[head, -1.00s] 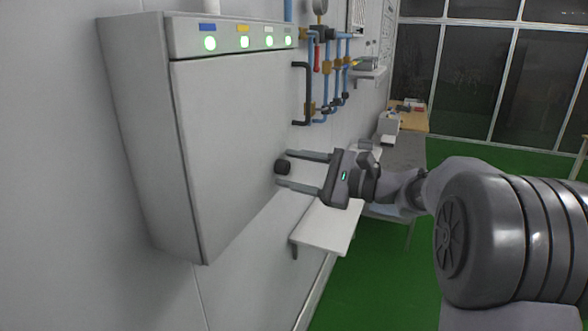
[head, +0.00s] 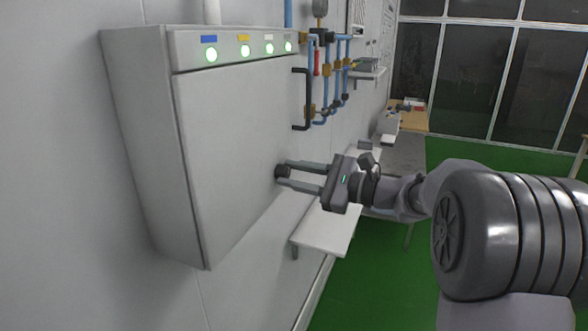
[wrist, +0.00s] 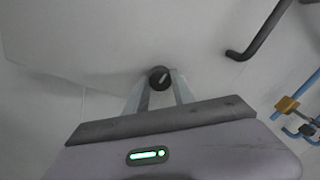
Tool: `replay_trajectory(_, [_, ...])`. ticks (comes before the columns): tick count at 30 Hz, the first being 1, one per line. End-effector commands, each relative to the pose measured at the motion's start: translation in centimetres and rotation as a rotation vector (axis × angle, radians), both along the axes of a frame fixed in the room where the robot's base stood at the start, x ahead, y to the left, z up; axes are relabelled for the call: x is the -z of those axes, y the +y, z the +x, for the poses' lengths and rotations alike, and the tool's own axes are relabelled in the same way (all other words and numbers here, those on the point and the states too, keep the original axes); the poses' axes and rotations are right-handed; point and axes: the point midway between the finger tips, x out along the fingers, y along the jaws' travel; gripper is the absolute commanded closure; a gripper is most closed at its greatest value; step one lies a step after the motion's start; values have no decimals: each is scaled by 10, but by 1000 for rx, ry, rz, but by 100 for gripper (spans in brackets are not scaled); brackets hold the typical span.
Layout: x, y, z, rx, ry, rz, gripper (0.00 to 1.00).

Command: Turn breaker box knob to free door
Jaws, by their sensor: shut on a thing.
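The breaker box (head: 235,150) is a white cabinet on the wall at the left in the head view, with its door shut. Its small black knob (head: 282,172) sits at the right edge of the door. The knob also shows in the wrist view (wrist: 159,78), round, with a light mark on its face that is tilted. My gripper (head: 284,175) reaches in from the right, and its two fingers are closed on the knob. The wrist view shows a finger at each side of the knob.
A white shelf (head: 328,228) is on the wall below my gripper. Indicator lights (head: 245,50) run along the box top. Green floor (head: 380,285) is open below.

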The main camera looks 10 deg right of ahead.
Motion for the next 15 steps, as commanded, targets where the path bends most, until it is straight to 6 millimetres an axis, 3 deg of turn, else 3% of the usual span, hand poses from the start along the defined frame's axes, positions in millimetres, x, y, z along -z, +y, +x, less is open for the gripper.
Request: replay_trajectory(15, [-7,0,0,-1,385,280,100])
